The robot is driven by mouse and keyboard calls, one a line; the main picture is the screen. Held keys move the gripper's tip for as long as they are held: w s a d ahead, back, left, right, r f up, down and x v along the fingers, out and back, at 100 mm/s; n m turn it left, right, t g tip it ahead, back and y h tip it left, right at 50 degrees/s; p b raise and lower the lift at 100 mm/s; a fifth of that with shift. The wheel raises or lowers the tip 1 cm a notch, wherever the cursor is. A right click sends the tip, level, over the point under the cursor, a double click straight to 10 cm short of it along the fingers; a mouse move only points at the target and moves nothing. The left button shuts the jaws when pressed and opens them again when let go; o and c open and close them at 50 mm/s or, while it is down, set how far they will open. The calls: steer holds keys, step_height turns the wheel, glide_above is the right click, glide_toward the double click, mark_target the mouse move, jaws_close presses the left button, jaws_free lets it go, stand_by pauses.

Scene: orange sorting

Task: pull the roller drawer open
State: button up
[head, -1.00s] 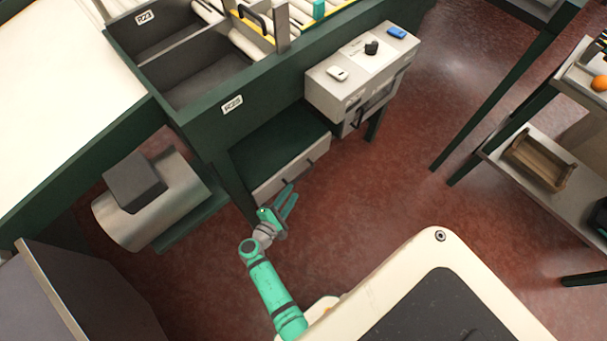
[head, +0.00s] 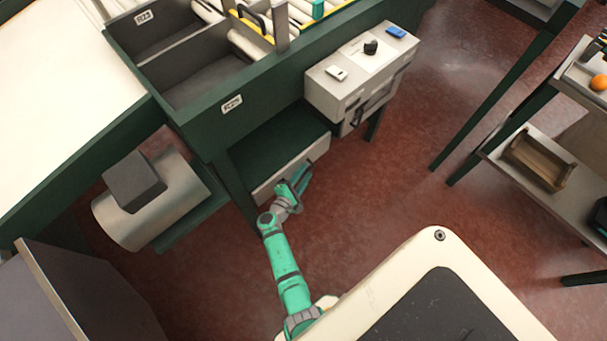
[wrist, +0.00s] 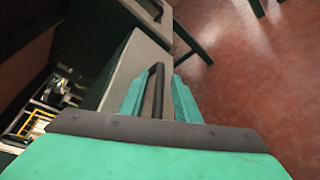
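The roller drawer (head: 318,153) has a pale grey front under a dark green top, below the sorting bench. Its front looks flush with that top in the head view. The drawer front also shows in the wrist view (wrist: 136,66). A dark bar handle (wrist: 155,88) stands out from it. My gripper (head: 293,187) is at the drawer front. In the wrist view my gripper (wrist: 160,98) is open, with one green finger on each side of the handle and a gap on the right side. I cannot tell whether the left finger touches the handle.
A grey control box (head: 350,93) hangs from the bench right of the drawer. A metal cylinder (head: 165,205) sits on a low shelf to the left. A shelf rack (head: 520,185) stands at the right. Red floor in front of the drawer is clear.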

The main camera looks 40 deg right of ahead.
steer(key=shift+a, duration=0.1)
jaws_close()
steer(key=s+d, duration=0.1)
steer(key=s, duration=2)
steer(key=shift+s+d, duration=0.35)
steer(key=shift+s, duration=0.05)
steer(key=shift+f, duration=0.1)
jaws_free()
steer(key=shift+w, duration=0.15)
steer(key=shift+a, duration=0.1)
